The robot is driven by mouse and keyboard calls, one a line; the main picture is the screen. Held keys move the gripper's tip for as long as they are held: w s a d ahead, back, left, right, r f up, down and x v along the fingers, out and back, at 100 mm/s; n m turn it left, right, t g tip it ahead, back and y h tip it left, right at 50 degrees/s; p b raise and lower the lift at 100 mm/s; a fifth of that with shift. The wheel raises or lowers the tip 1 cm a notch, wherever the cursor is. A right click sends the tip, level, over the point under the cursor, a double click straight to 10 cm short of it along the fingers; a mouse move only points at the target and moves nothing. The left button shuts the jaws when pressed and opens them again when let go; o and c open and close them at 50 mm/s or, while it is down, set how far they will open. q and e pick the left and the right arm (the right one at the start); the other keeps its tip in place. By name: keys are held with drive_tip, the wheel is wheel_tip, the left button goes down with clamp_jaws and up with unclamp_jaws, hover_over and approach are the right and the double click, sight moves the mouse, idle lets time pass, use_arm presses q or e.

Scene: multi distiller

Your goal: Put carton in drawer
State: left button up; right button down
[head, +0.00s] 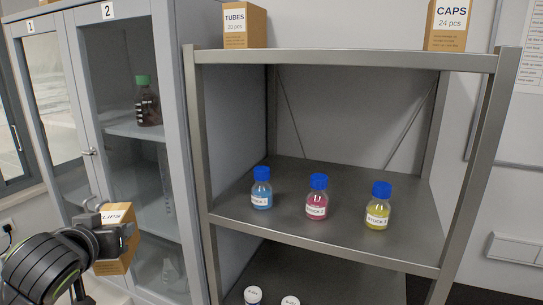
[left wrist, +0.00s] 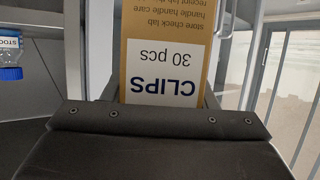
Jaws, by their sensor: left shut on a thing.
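A brown carton (head: 117,264) with a white CLIPS label is at the lower left of the head view, in front of the glass-door cabinet. My left gripper (head: 108,232) is shut on this carton and holds it in the air. In the left wrist view the carton (left wrist: 165,60) stands upside down in the picture between the fingers, its label reading CLIPS 30 pcs. My left gripper (left wrist: 158,105) covers the carton's near end there. No drawer is seen in either view. My right gripper is in neither view.
A metal shelf rack (head: 330,225) holds blue (head: 261,188), pink (head: 317,197) and yellow (head: 378,206) capped bottles. TUBES (head: 243,28) and CAPS (head: 446,26) cartons stand on top. The grey cabinet (head: 168,60) has glass doors with a handle (head: 90,152) close above the carton.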

use_arm(q)
drive_tip(key=d+f+m+h, duration=0.1)
drive_tip(key=d+f+h, duration=0.1)
drive_tip(key=d, duration=0.5)
drive_tip(key=d+f+m+h, duration=0.1)
drive_tip(key=d+f+m, duration=0.15)
drive_tip(key=d, duration=0.55)
wheel_tip(320, 180, down, 10)
drive_tip(key=b, duration=0.9)
drive_tip(key=shift+w+r+n, duration=0.2)
drive_tip(key=shift+w+n, duration=0.05)
drive_tip(key=shift+n, duration=0.1)
